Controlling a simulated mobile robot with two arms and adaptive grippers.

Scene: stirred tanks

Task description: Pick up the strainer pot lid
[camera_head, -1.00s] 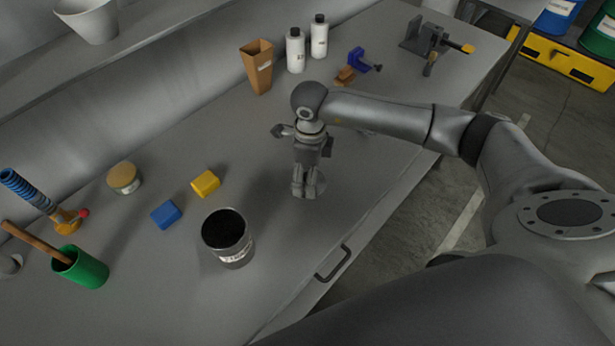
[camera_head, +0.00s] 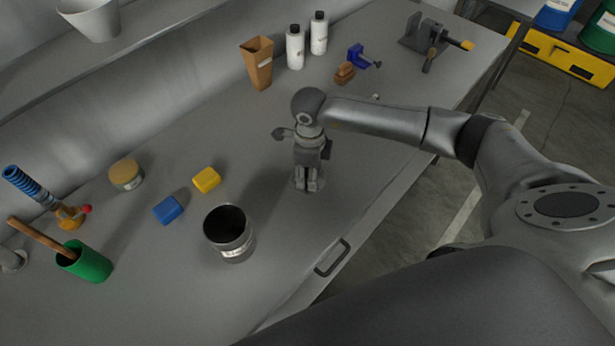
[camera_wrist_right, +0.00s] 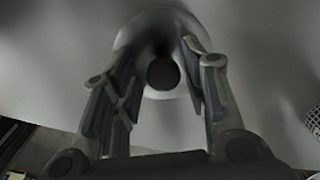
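The lid (camera_wrist_right: 163,18) is a pale round disc with a dark round knob (camera_wrist_right: 163,73) in the right wrist view. It lies on the bench, and in the head view it is mostly hidden beneath my right gripper (camera_head: 307,186). My right gripper also shows in the wrist view (camera_wrist_right: 164,54), pointing down over the lid. Its fingers are apart, one on each side of the knob, with gaps visible between them and the knob. An open metal pot (camera_head: 238,250) with a dark inside and a label stands left of the gripper. My left gripper is not in view.
A blue block (camera_head: 168,210), a yellow block (camera_head: 206,179) and a tan-lidded jar (camera_head: 126,175) lie left. White bottles (camera_head: 295,50), a brown holder (camera_head: 257,66) and a vise (camera_head: 428,42) stand behind. Bench around the gripper is clear.

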